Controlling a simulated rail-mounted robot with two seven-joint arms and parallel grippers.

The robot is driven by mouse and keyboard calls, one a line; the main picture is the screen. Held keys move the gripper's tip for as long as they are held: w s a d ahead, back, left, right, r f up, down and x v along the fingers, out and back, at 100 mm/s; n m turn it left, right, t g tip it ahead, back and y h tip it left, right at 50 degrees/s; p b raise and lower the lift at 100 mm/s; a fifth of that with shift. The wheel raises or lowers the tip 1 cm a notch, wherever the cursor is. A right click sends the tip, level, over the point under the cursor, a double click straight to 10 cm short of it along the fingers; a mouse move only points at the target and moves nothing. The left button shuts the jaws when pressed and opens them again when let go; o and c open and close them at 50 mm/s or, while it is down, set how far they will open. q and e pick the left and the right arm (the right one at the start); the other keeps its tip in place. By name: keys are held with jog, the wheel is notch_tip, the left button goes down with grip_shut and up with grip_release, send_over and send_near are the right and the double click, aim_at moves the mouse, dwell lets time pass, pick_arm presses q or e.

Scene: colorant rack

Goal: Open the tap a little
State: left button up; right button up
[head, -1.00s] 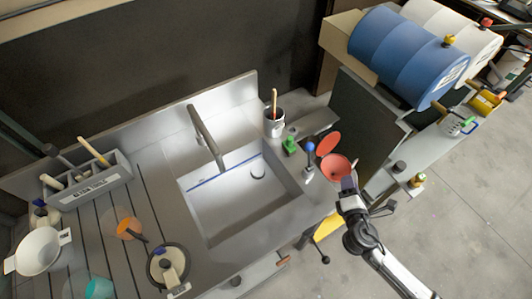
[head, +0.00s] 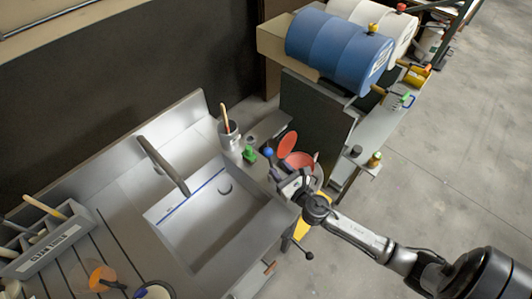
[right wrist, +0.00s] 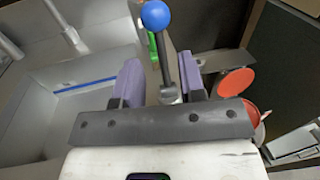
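The tap's grey spout (head: 163,165) reaches over the sink (head: 215,210). A lever with a blue ball (head: 268,152) stands at the sink's right side. In the right wrist view the blue ball (right wrist: 157,15) tops a dark stem that rises from a metal base. My right gripper (head: 287,178) is at this lever. In its wrist view the gripper (right wrist: 158,78) is open, and the stem appears between its two purple fingers, closer to the right one. I cannot tell whether a finger touches it. My left gripper is out of view.
A small green item (head: 249,154) and a pot with a wooden handle (head: 229,133) stand behind the lever. A red container with a raised round lid (head: 287,145) is close beside my right gripper. Blue and white drums (head: 340,50) lie behind. The sink basin is clear.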

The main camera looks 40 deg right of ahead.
aim_at(270, 160)
jog(key=w, duration=0.7)
jog(key=shift+w+d, duration=0.3)
jog(key=shift+w, duration=0.05)
jog(key=shift+c, duration=0.4)
